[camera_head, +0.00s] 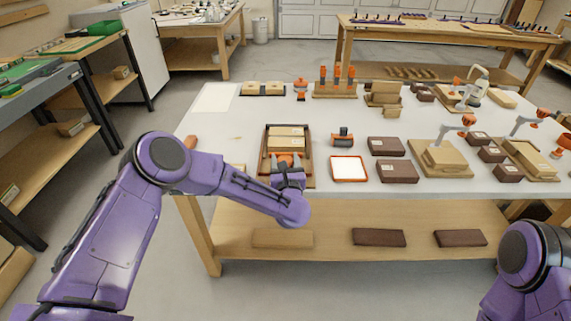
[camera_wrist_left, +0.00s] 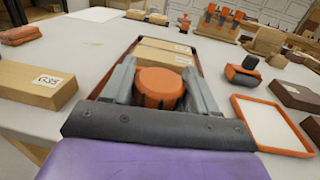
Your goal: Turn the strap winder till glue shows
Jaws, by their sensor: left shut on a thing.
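The strap winder is an orange round knob (camera_wrist_left: 158,88) at the near end of a brown frame (camera_head: 310,150) on the bench. Light wooden blocks (camera_head: 286,143) lie inside the frame, behind the knob. My left gripper (camera_head: 287,172) reaches down over the near end of the frame. In the left wrist view its two grey fingers (camera_wrist_left: 162,84) stand on either side of the orange knob, shut on it. The strap and any glue cannot be made out. Only a purple link of my right arm shows at the lower right; its gripper is out of view.
A white pad with an orange rim (camera_head: 348,168) lies right of the frame, with a dark and orange tool (camera_head: 342,138) behind it. Dark blocks (camera_head: 398,171) stand further right. A labelled wooden block (camera_wrist_left: 35,84) is close on the left in the wrist view.

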